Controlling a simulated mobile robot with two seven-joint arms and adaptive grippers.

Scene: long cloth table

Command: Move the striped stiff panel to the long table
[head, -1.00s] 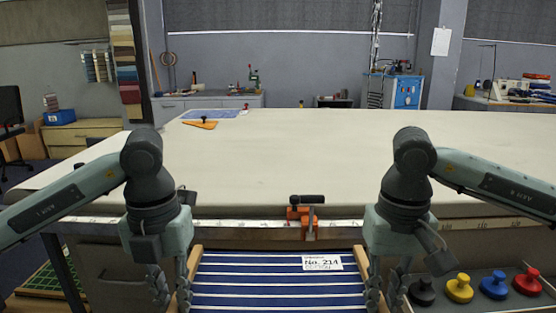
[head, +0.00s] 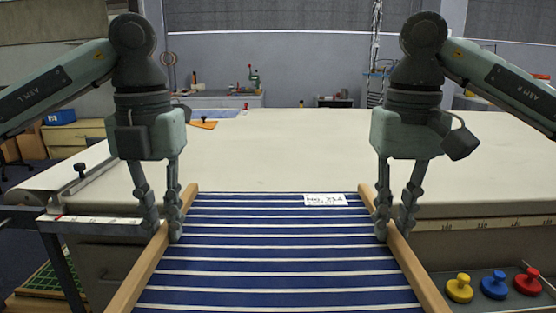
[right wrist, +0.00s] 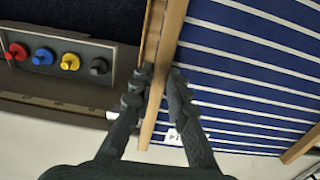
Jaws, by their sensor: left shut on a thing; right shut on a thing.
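The striped stiff panel (head: 280,255) is blue with white stripes, wooden side rails and a white label near its far edge. Its far end overlaps the near edge of the long table (head: 290,150) in the head view. My left gripper (head: 160,228) is shut on the panel's left rail. My right gripper (head: 393,230) is shut on its right rail. The right wrist view shows the right fingers (right wrist: 155,85) either side of the wooden rail, with the striped face (right wrist: 250,70) beside it. The panel's near end runs out of the head view.
A tray with yellow (head: 459,287), blue (head: 494,285) and red (head: 528,281) knobbed weights sits below the table edge at right; a black one (right wrist: 99,66) also shows in the right wrist view. An orange triangle (head: 203,124) lies far left on the table. The tabletop's middle is clear.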

